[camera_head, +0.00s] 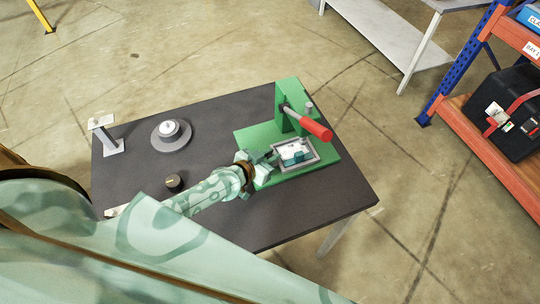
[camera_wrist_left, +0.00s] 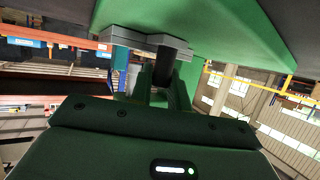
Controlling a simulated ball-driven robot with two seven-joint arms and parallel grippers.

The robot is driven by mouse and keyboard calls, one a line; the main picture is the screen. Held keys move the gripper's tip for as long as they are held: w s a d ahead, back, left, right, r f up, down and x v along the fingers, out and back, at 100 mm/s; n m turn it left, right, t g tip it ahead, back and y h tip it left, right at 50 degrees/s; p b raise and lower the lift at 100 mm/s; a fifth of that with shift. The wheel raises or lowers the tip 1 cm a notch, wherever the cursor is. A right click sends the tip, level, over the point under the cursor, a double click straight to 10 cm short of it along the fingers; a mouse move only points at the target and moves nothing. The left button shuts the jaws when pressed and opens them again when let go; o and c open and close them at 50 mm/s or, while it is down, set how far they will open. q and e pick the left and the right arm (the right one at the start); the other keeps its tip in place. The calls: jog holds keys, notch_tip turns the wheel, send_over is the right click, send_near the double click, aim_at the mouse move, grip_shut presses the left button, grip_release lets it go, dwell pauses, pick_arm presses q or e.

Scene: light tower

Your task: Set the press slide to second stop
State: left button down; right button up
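The green press (camera_head: 292,100) stands at the right of the dark table, with a red-handled lever (camera_head: 315,128). Its slide (camera_head: 313,158), a grey-framed tray with white and teal pieces inside, sits low on the green base. My left gripper (camera_head: 270,157) is at the slide's left side, pointing at it. In the left wrist view the gripper's fingers (camera_wrist_left: 164,92) flank a dark post below a grey block that looks like the slide (camera_wrist_left: 128,38). Whether they are closed on the post is unclear. Stop marks cannot be made out. My right gripper is not in view.
On the table (camera_head: 235,222), a round grey dial (camera_head: 171,141), a black knob (camera_head: 174,182) and a grey stand (camera_head: 112,147) are to the left. A shelf rack with a black case (camera_head: 510,115) stands at the right.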

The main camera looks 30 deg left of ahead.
aim_at(289, 156)
pick_arm(q)
jog(key=w+d, duration=0.3)
jog(key=w, duration=0.1)
jog(key=shift+w+d, duration=0.15)
jog(key=shift+d, duration=0.25)
jog(key=shift+w+d, duration=0.25)
jog(key=c, duration=1.6)
grip_release()
jog(key=shift+o, duration=1.3)
jog(key=shift+d, duration=0.1)
